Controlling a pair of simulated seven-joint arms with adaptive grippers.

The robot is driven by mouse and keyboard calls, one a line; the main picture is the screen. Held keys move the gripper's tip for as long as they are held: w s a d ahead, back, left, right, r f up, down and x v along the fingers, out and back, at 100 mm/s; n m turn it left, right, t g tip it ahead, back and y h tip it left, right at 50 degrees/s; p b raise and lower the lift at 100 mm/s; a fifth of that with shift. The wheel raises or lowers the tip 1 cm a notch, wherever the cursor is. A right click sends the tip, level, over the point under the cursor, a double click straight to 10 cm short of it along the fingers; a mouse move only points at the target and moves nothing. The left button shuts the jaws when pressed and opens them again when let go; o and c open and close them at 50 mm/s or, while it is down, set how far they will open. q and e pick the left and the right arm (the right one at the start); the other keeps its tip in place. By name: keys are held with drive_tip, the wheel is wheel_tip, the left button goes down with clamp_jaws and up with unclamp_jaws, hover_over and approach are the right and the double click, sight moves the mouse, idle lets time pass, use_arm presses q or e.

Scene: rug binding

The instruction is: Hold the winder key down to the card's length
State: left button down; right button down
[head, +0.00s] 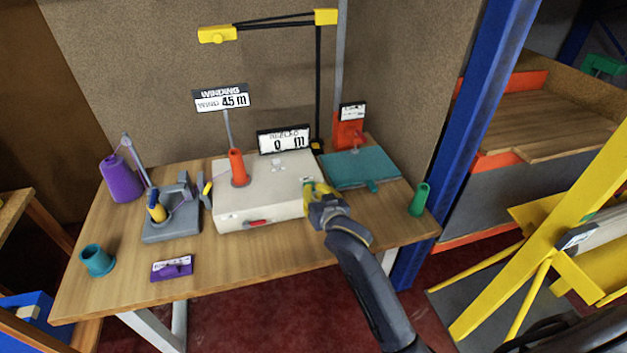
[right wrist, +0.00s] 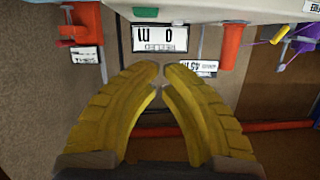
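The winder (head: 262,205) is a white box on the table with an orange spool (head: 238,165) on top and a red piece (head: 257,223) on its front. Its display (head: 284,140) reads 0 m; it shows upside down in the right wrist view (right wrist: 160,38). The card (head: 222,98) on a post reads WINDING, 45 m. A small green piece, perhaps the key, shows at the winder's right edge (head: 308,181) and in the right wrist view (right wrist: 145,12). My right gripper (head: 308,188) is at that edge, fingertips nearly together, nothing between them; contact is unclear. My left gripper is out of view.
Left of the winder stand a grey device (head: 172,226), a purple cone (head: 121,180), a teal cup (head: 97,261) and a purple label holder (head: 172,268). To the right are a teal slab (head: 358,168), an orange stand (head: 349,133) and a green cylinder (head: 419,199). The front-centre table is clear.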

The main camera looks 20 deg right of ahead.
drive_tip(key=shift+w+d+r+h, duration=0.3)
drive_tip(key=shift+d+r+h, duration=0.1)
drive_tip(key=shift+d+r, duration=0.5)
drive_tip(key=shift+a, duration=0.1)
drive_tip(key=x, duration=0.9)
drive_tip(key=shift+w, duration=0.25)
drive_tip(key=shift+w+f, duration=0.25)
drive_tip(key=shift+f, duration=1.9)
